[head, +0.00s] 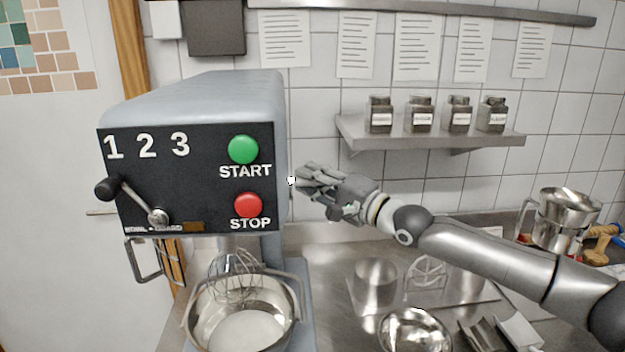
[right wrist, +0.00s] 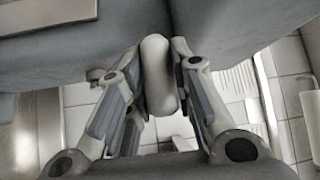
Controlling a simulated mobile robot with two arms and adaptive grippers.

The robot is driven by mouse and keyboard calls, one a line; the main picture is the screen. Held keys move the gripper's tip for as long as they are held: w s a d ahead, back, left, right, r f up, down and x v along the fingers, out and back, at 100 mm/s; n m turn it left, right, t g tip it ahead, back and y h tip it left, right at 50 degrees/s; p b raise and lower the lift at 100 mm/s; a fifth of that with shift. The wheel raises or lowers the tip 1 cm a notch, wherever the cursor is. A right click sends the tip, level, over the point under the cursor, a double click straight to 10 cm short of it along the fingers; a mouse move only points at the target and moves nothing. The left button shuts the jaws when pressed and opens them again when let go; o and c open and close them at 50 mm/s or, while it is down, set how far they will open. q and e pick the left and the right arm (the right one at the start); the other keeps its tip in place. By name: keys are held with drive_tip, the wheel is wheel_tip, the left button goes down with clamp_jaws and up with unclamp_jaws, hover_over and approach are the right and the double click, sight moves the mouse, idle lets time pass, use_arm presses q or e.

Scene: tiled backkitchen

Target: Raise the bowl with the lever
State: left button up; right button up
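The mixer's steel bowl (head: 196,318) sits under the wire whisk (head: 235,275), whose lower part is inside it. White contents show in the bowl. The lever is on the right side of the grey mixer (head: 205,90); its pale rounded handle (right wrist: 158,78) shows in the right wrist view, and a small white end (head: 291,181) shows in the head view. My right gripper (head: 308,178) is at the mixer's right side. In the wrist view its fingers (right wrist: 158,60) lie on both sides of the handle and appear to touch it. My left gripper is out of view.
The mixer's front panel (head: 200,215) has green START and red STOP buttons and a black-knobbed speed lever (head: 130,195). A shelf (head: 430,140) with several jars is on the tiled wall. Steel containers and a small bowl (head: 415,330) stand on the counter to the right.

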clamp_jaws()
drive_tip(key=shift+f, duration=0.1)
drive_tip(key=shift+s+f+b, duration=0.15)
drive_tip(key=shift+f+b, duration=0.35)
drive_tip(key=shift+b, duration=0.25)
drive_tip(key=s+f+n+y+b, duration=0.3)
drive_tip(key=f+n+y+b, duration=0.2)
drive_tip(key=f+b, duration=0.5)
drive_tip(key=shift+s+f+n+y+b, duration=0.15)
drive_tip(key=shift+f+n+y+b, duration=0.2)
drive_tip(key=shift+n+b, duration=1.45)
drive_tip(key=shift+m+b, duration=0.55)
drive_tip(key=shift+m, duration=0.05)
drive_tip(key=o, duration=0.6)
unclamp_jaws()
drive_tip(key=shift+r+t, duration=0.1)
drive_tip(key=shift+t, duration=0.2)
